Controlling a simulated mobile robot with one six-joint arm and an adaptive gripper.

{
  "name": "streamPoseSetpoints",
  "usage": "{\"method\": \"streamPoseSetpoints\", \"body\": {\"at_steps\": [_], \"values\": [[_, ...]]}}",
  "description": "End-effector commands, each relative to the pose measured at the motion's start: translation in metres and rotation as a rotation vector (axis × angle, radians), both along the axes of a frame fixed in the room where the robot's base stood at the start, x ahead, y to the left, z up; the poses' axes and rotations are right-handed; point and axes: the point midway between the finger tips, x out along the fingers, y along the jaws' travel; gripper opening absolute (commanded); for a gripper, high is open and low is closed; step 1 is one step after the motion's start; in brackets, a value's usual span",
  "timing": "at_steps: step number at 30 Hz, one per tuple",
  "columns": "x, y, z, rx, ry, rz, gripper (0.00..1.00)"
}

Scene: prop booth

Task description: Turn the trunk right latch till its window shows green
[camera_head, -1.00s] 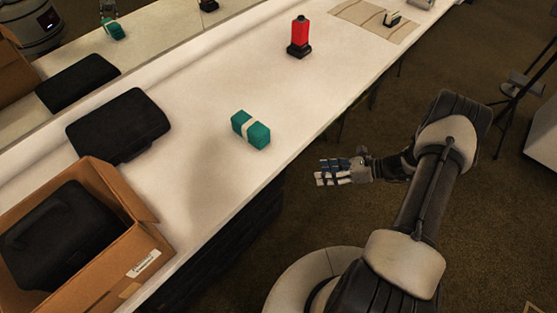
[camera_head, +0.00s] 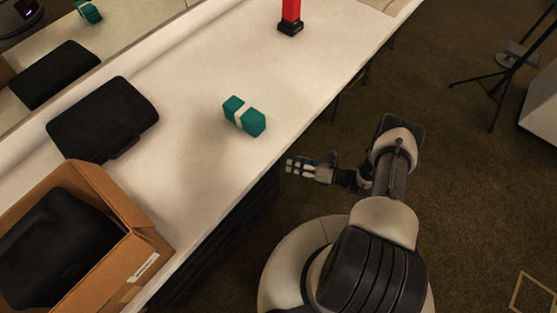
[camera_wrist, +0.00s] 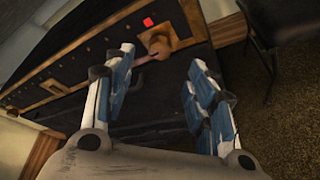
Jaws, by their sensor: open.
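In the wrist view the dark trunk (camera_wrist: 85,60) with brass-coloured trim fills the left and middle. Its right latch (camera_wrist: 159,44) is a brass-coloured knob with a short pinkish lever pointing left. The small window (camera_wrist: 148,22) above the latch shows red. My gripper (camera_wrist: 160,62) is open and empty, its two blue-and-white fingers spread on either side below the latch, apart from it as far as I can tell. In the head view my gripper (camera_head: 303,168) is beside the table's front edge; the trunk's front is not clearly seen there.
On the white table (camera_head: 190,75) are a teal banded block (camera_head: 255,123), a black case (camera_head: 105,115) and a red-and-black object (camera_head: 290,15). A cardboard box (camera_head: 135,245) holds another dark case. A tripod (camera_head: 510,65) stands on the open carpet at right.

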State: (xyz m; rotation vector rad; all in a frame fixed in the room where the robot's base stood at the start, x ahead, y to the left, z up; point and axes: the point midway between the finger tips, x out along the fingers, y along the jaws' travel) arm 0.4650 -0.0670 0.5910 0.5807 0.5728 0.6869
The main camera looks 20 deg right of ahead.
Motion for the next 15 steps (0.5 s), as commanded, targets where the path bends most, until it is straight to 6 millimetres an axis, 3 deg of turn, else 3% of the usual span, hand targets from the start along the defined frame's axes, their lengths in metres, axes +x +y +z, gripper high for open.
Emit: {"method": "streamPoseSetpoints", "body": {"at_steps": [6, 15], "values": [[0.029, 0.035, -0.016, 0.001, 0.0, 0.005, 0.51], [0.052, 0.059, -0.024, 0.0, 0.0, 0.002, 0.51]]}}
